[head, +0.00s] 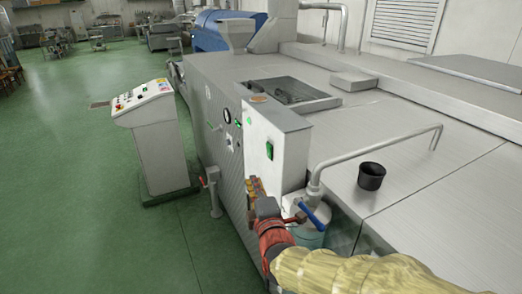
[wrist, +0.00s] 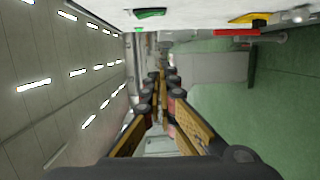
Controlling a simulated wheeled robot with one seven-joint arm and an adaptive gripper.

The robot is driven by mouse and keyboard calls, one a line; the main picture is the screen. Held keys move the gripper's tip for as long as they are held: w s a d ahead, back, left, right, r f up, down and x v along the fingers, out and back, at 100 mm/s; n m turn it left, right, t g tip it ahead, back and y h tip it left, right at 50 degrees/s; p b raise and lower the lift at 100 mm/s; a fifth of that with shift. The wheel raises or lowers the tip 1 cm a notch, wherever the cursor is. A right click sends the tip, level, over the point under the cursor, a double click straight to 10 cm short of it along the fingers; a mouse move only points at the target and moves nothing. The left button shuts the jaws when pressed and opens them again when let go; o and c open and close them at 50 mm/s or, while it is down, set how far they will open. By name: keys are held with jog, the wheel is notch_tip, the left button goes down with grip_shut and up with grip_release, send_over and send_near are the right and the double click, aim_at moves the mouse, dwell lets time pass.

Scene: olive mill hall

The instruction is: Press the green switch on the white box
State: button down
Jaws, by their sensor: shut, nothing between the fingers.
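The white box (head: 292,150) stands at the edge of the steel machine in the head view. The green switch (head: 269,151) is on its left-facing side. In the wrist view the white box (wrist: 200,12) runs along the top edge, with the green switch (wrist: 150,13) partly showing on it. My gripper (head: 256,184) is below and a little left of the switch in the head view, apart from it. In the wrist view my gripper (wrist: 160,78) has its fingers together with nothing between them. They point past the box face, with the switch to their side.
A pipe with a blue valve handle (head: 314,215) stands close to the right of my gripper. A black cup (head: 371,176) sits on the steel top (head: 410,130). A control console (head: 160,140) stands at left. The green floor (head: 80,200) there is clear.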

aim_at(269, 151)
jog(key=shift+w+d+r+n+t, duration=0.1)
jog(key=shift+d+r+n+t, duration=0.15)
jog(key=shift+r, duration=0.25)
jog(key=shift+r+n+t, duration=0.15)
jog(key=shift+r+n, duration=0.2)
jog(key=shift+r, duration=0.15)
jog(key=shift+w, duration=0.1)
jog(key=w+d, duration=0.2)
jog(key=w, duration=0.9)
jog(key=shift+r, duration=0.35)
jog(key=shift+w+d, duration=0.1)
jog(key=shift+w, duration=0.05)
